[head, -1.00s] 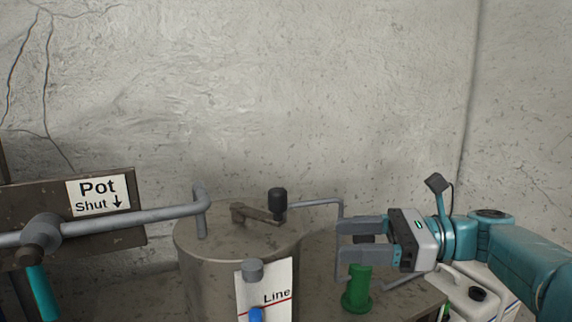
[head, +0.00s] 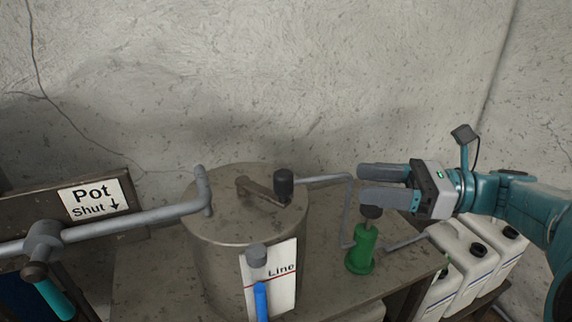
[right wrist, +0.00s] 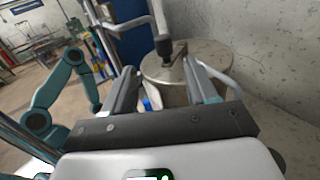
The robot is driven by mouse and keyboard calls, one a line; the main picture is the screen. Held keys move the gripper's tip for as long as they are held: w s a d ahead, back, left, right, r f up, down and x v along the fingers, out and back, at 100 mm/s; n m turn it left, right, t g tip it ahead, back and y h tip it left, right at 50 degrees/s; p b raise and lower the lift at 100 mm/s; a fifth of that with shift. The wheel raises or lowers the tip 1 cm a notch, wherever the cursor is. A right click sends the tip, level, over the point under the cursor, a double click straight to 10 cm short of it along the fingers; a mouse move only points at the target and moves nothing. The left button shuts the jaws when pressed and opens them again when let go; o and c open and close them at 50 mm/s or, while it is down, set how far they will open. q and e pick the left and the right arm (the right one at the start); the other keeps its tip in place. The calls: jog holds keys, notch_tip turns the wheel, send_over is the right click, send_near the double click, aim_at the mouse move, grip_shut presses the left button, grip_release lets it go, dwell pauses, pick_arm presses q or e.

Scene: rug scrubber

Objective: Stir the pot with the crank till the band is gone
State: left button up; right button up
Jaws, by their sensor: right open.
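The pot (head: 215,232) is a grey metal drum with a flat lid. The crank (head: 258,191) lies on the lid, with its upright black knob (head: 284,184) toward the right rim. My right gripper (head: 362,184) is open and empty, to the right of the knob and apart from it, fingers pointing left. In the right wrist view the pot (right wrist: 210,62) and the crank's knob (right wrist: 164,47) show beyond the parted fingers. A sight tube (head: 261,296) with blue at its lower part stands before a white card marked "Line" (head: 284,272). My left gripper is not seen.
A thin bent pipe (head: 349,210) and a green fitting (head: 361,250) stand right of the pot. White canisters (head: 470,262) sit lower right.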

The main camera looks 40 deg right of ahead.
aim_at(283, 172)
jog(key=p+x, duration=0.2)
jog(key=x, duration=1.2)
jog(key=shift+w+d+f, duration=0.15)
jog(key=shift+w, duration=0.1)
jog(key=shift+a, duration=0.3)
jog(key=shift+w+d, duration=0.1)
jog(key=shift+d, duration=0.05)
jog(key=shift+w, duration=0.1)
jog(key=shift+c, duration=1.3)
grip_shut()
